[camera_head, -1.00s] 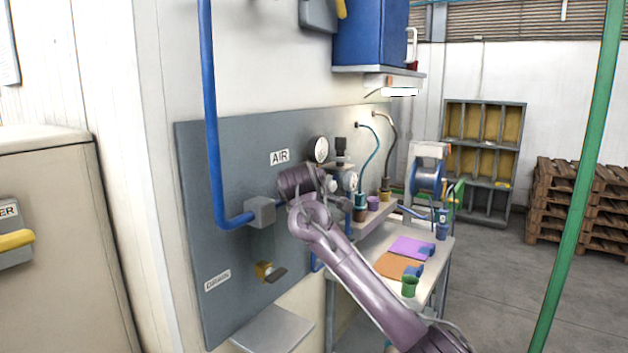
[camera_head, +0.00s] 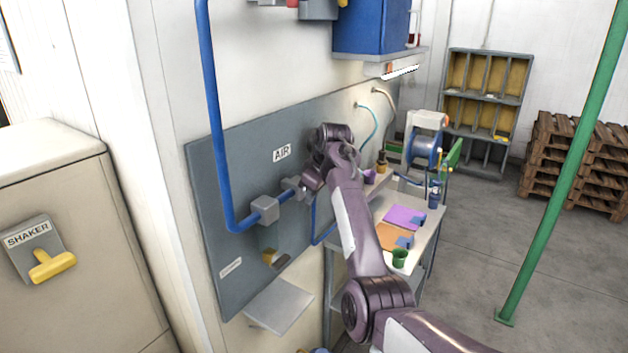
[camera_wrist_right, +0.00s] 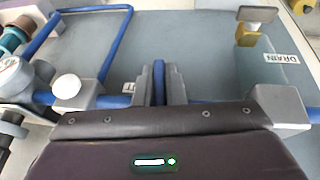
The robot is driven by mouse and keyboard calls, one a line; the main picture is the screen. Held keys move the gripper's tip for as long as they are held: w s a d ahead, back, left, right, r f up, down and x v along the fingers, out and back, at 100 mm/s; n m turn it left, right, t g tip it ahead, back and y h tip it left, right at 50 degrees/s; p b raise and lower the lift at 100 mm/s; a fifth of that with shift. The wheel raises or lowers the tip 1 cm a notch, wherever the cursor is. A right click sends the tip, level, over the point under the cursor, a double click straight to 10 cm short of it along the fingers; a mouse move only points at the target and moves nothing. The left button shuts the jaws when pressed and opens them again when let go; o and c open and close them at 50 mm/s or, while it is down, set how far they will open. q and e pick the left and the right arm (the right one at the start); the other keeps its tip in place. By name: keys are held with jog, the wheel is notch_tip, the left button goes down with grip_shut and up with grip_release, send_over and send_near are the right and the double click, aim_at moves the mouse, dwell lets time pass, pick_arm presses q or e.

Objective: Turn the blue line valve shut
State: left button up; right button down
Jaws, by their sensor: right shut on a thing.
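The blue air line (camera_head: 212,120) comes down the wall and bends right along the grey AIR panel (camera_head: 215,185), through a grey block (camera_head: 264,208). My right gripper (camera_head: 293,188) is at this line, just right of the block. In the right wrist view, the fingers (camera_wrist_right: 159,88) are shut on a blue valve handle (camera_wrist_right: 159,72), which shows as a narrow bar across the line (camera_wrist_right: 210,101). My gripper body hides part of the line and the valve in both views. My left gripper is not in view.
A yellow drain valve (camera_head: 270,257) and a grey shelf (camera_head: 280,305) are below the line. A gauge (camera_wrist_right: 15,75) and a white knob (camera_wrist_right: 67,87) are close beside the gripper. A bench (camera_head: 428,228) with coloured pads stands to the right. A SHAKER handle (camera_head: 52,266) is at left.

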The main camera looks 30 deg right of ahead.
jog(key=shift+w+r+g+y+p, duration=0.1)
jog(key=shift+r+g+y+p, duration=0.25)
jog(key=shift+y+p, duration=0.5)
jog(key=c, duration=1.5)
grip_release()
jog(key=shift+w+d, duration=0.1)
jog(key=shift+a+f, duration=0.15)
jog(key=shift+a, duration=0.1)
